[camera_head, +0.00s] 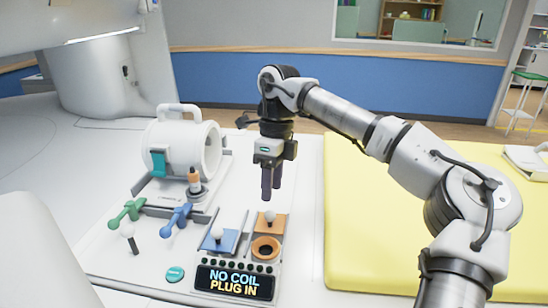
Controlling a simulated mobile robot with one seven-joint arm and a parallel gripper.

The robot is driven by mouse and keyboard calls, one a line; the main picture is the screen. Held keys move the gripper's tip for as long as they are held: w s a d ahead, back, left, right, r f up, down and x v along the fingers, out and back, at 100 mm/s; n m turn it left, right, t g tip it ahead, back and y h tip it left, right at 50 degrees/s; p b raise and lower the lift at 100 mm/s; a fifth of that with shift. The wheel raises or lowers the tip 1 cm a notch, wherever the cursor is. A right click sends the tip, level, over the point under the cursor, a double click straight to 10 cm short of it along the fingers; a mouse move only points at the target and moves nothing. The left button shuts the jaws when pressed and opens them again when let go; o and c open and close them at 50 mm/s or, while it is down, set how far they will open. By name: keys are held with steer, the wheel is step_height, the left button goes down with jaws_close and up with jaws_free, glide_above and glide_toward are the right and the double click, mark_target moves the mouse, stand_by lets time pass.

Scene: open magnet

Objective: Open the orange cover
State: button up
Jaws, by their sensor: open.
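The orange cover (278,223) is a small flat orange plate with a pale round knob (270,216) on it. How far the fingertips are from the knob in depth is hard to tell.
A display (235,283) reads "NO COIL PLUG IN". Green (126,214) and blue (177,219) handles and a white cylindrical coil (183,147) stand further left. A yellow pad (370,235) lies right.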

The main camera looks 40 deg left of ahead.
step_height(320, 180, up, 7)
steer(key=w, duration=0.1)
steer(key=shift+w+a+r, duration=0.15)
steer(key=shift+a+r, duration=0.05)
steer(key=shift+a, duration=0.05)
stand_by(0.5)
